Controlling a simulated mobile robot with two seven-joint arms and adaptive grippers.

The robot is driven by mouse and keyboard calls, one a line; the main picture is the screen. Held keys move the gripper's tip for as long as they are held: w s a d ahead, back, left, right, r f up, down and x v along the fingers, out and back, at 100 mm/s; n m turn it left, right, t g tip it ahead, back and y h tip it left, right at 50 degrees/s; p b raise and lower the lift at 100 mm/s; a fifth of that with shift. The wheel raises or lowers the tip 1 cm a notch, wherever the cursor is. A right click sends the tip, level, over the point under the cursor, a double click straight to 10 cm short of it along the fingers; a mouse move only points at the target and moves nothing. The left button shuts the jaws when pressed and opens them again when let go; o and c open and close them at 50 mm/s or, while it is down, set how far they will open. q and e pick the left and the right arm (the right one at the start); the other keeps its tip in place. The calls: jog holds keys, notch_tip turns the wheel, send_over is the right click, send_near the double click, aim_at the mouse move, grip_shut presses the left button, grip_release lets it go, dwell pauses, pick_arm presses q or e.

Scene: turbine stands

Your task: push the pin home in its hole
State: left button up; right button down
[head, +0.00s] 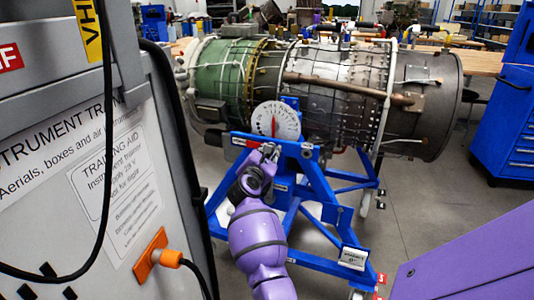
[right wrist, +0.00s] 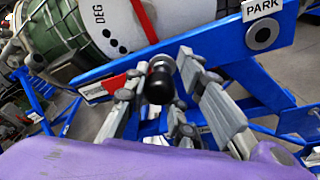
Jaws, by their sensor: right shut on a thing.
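My right gripper (head: 268,150) reaches the front blue beam of the turbine stand (head: 240,140), just below the dial. In the right wrist view its fingers (right wrist: 165,92) are shut on the pin (right wrist: 158,84), which shows a black rounded knob and a silver collar. The collar lies against or very close to the blue beam (right wrist: 215,52). The hole behind it is hidden, and I cannot tell how deep the pin sits. In the head view the fingers mostly hide the pin. My left gripper is not in view.
The white dial (head: 275,121) with a red pointer stands above the beam. A PARK label (right wrist: 262,8) sits above a round dark fitting (right wrist: 263,36) on the beam. The turbine (head: 320,80) lies behind. A grey instrument trolley (head: 90,160) stands close on the left.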

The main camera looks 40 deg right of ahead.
jog(key=shift+d+r, duration=0.3)
jog(key=shift+r, duration=0.1)
jog(key=c, duration=1.9)
grip_release()
jog(key=shift+w, duration=0.1)
jog(key=o, duration=0.5)
jog(key=shift+w+d+f, duration=0.1)
jog(key=shift+d+f, duration=0.1)
jog(key=shift+d, duration=0.05)
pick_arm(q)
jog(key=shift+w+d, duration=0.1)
pick_arm(e)
jog(key=shift+o, duration=0.7)
jog(key=shift+a+f, duration=0.2)
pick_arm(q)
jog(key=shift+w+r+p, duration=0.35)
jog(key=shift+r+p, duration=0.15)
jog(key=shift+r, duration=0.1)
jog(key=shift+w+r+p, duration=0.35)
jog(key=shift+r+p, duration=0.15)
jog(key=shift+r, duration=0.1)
pick_arm(e)
jog(key=v, duration=0.7)
